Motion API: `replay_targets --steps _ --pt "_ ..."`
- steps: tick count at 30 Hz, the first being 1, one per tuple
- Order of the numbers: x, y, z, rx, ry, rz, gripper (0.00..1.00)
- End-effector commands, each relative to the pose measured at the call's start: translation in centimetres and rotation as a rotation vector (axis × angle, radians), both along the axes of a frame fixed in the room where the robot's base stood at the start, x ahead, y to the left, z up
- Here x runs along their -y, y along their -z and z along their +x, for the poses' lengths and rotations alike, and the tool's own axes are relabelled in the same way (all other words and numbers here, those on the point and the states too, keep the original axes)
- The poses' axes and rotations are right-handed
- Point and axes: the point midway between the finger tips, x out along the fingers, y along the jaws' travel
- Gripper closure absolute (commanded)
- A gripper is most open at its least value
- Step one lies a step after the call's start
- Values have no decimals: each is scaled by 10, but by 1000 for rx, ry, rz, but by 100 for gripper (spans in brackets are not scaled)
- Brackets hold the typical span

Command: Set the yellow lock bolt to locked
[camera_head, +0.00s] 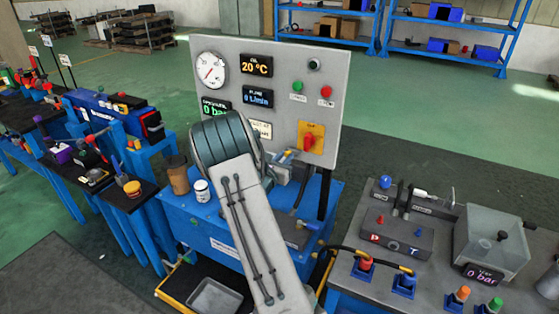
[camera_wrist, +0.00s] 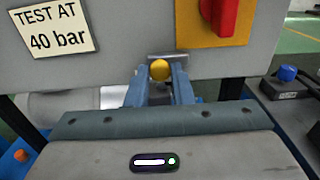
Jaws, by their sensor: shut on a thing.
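The yellow lock bolt (camera_wrist: 160,69) shows as a round yellow knob in the wrist view, just below the grey panel. My gripper (camera_wrist: 160,76) has its two blue fingers on either side of the knob and is shut on it. A small metal plate lies just behind the knob. The bolt's shaft and any lock marking are hidden by the fingers. In the head view my arm covers much of this spot, and the gripper (camera_head: 288,157) shows only in part at the arm's right side.
The grey panel (camera_head: 325,75) stands close behind, with gauges, displays and a red switch (camera_wrist: 225,12) on a yellow plate above right. A brown cup (camera_head: 178,178) and a white can (camera_head: 202,190) stand left of my arm. Another bench (camera_head: 350,285) is at right.

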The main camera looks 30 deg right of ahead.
Motion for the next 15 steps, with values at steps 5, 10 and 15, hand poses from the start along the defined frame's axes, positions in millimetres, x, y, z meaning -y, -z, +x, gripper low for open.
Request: replay_targets --steps 5,10,15 --pt "13 1 -11 1 4 0 100" --pt "15 0 -13 -1 8 1 100" --pt "15 1 -13 -1 10 0 57"
